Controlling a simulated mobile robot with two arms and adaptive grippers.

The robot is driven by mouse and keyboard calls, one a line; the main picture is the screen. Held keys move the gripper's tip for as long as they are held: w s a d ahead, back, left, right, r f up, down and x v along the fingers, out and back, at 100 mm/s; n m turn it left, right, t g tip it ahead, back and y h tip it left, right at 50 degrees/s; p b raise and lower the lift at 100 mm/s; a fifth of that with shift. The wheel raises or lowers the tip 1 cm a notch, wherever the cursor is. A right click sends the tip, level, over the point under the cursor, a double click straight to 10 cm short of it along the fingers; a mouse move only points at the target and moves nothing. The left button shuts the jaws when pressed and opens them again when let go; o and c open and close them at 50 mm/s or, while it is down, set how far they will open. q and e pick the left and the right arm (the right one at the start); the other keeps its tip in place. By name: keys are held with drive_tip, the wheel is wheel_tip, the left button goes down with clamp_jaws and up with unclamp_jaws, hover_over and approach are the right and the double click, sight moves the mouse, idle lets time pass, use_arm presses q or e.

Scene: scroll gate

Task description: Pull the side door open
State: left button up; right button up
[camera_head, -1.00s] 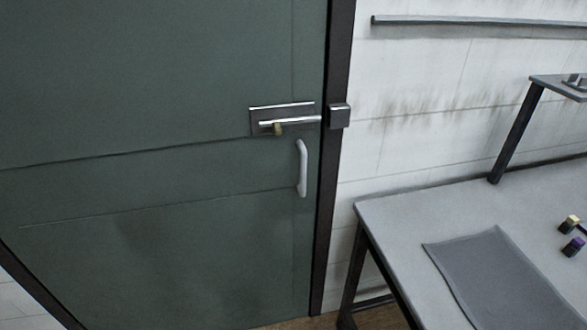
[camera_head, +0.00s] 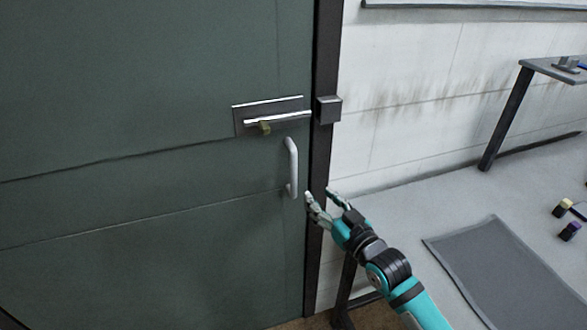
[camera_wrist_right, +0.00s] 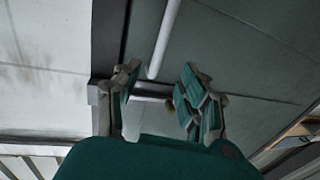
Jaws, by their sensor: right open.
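The dark green door (camera_head: 150,220) stands closed against its dark frame in the head view. Its pale upright handle (camera_head: 291,167) is near the door's right edge. Above it is a bolt latch (camera_head: 280,119) with a small brass knob; its rod reaches to the keeper block (camera_head: 328,109) on the frame. I cannot tell whether the rod enters the block. My right gripper (camera_head: 319,194) is open and empty, just right of the handle's lower end. In the wrist view, the handle (camera_wrist_right: 163,40) lies beyond the open fingers (camera_wrist_right: 160,97). My left gripper is not in view.
A grey table (camera_head: 400,215) with a dark mat (camera_head: 510,275) stands right of the door, under my right arm. Two small bottles (camera_head: 570,231) (camera_head: 563,207) stand on it. A raised shelf (camera_head: 548,70) is at the back right. The floor before the door is mostly unseen.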

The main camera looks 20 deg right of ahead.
sight(296, 173)
drive_tip(key=p+x, duration=0.1)
drive_tip(key=x, duration=1.2)
drive_tip(key=shift+f, duration=0.1)
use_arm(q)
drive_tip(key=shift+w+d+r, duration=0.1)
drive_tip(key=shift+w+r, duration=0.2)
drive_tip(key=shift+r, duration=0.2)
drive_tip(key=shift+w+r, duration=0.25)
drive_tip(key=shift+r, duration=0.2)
use_arm(e)
drive_tip(key=shift+s, duration=0.1)
clamp_jaws()
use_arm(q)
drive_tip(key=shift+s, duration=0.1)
use_arm(e)
drive_tip(key=shift+a, duration=0.1)
